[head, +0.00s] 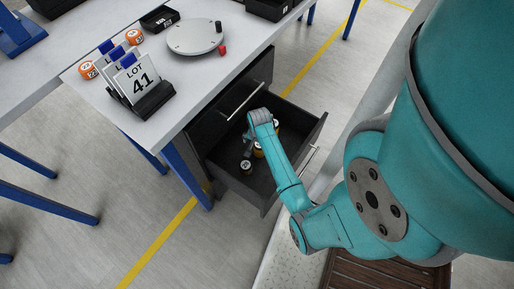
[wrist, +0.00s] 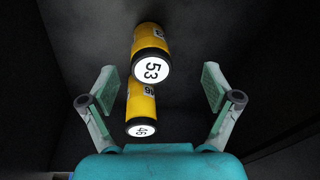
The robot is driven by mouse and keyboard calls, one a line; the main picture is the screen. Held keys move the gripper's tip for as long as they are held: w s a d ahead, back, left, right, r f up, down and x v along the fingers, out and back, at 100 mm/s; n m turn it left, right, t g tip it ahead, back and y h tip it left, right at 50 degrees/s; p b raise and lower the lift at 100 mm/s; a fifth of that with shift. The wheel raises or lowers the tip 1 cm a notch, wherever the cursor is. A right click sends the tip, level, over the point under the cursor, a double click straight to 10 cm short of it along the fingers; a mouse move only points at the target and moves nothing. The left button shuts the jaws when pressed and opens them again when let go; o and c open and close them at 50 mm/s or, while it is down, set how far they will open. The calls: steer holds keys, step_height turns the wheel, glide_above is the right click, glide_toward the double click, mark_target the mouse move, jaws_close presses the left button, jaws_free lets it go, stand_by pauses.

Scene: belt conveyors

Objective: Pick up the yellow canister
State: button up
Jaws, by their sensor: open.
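Two yellow canisters with black ends and white numbered caps show in the wrist view. The one marked 53 (wrist: 150,42) is farther up the picture, and the one marked 46 (wrist: 141,106) is just below it, partly overlapped by it. My gripper (wrist: 160,85) is open, with one finger on each side of the pair. Neither finger appears to touch a canister. In the head view my gripper (head: 248,148) is down inside the open drawer (head: 236,184), partly hidden by my arm. A yellow canister (head: 258,151) shows beside it there.
Dark drawer walls close in around my gripper; the drawer front with its handle (head: 309,160) is at right. Another closed drawer handle (head: 244,102) is nearby.

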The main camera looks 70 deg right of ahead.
steer(key=d, duration=0.1)
steer(key=d+m+y, duration=0.1)
steer(key=s+d+g, duration=0.1)
steer(key=shift+r, duration=0.3)
steer(key=shift+m, duration=0.3)
step_height(320, 180, down, 4)
steer(key=shift+f, duration=0.15)
steer(key=shift+w+f, duration=0.15)
steer(key=shift+f, duration=1.4)
steer(key=shift+w+f, duration=0.1)
steer(key=shift+f, duration=1.45)
steer(key=c, duration=1.3)
